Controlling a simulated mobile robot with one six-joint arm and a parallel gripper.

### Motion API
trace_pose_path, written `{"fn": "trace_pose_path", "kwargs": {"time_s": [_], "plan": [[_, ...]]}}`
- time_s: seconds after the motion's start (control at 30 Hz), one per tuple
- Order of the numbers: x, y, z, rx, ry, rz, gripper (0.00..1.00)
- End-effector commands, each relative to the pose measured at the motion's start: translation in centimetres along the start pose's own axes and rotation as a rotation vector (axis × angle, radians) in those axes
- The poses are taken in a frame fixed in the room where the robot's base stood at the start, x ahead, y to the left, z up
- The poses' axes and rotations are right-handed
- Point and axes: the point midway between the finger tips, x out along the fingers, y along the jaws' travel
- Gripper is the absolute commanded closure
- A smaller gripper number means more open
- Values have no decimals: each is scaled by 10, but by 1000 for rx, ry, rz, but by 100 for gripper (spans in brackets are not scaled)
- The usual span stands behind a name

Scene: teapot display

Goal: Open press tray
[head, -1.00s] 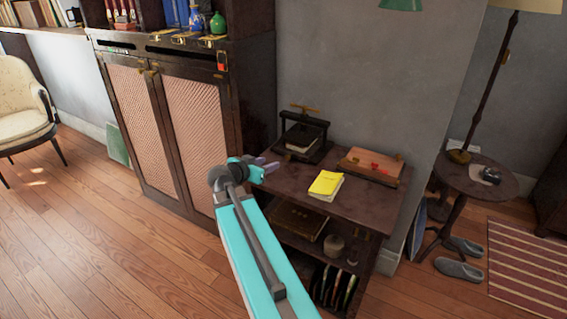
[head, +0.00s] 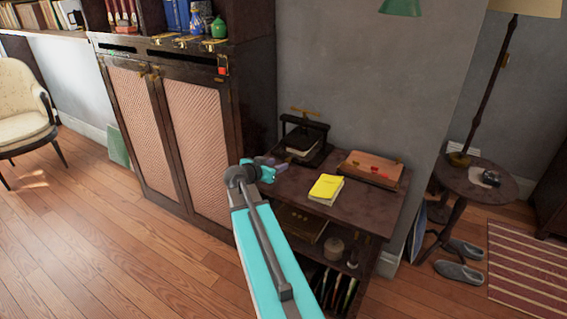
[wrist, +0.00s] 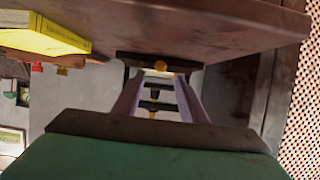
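The dark book press (head: 303,137) stands at the back left of the small table, with a brass handle on top. A pale book lies in it. The wrist view is upside down and shows the press's low dark front (wrist: 135,58), taken as the press tray, with a round brass knob (wrist: 160,66). The tray looks pushed in. My gripper (head: 277,163) is at the table's left edge, in front of the press. In the wrist view its two fingers (wrist: 157,88) are apart with nothing between them; the knob appears beyond the tips. Contact is not visible.
A yellow book (head: 326,188) lies on the table (head: 357,213) right of my gripper. A brown wooden box (head: 371,168) with red items stands behind it. The tall cabinet (head: 200,140) is close on the left. A lamp (head: 490,80) stands at the right.

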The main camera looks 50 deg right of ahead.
Motion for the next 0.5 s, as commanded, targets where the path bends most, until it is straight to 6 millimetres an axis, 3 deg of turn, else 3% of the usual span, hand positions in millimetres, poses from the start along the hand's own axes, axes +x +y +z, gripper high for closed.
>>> {"fn": "trace_pose_path", "kwargs": {"time_s": [0.3,0.5], "plan": [[43,0,-1,0,-1,2,62],[62,0,-1,0,-1,1,62]]}}
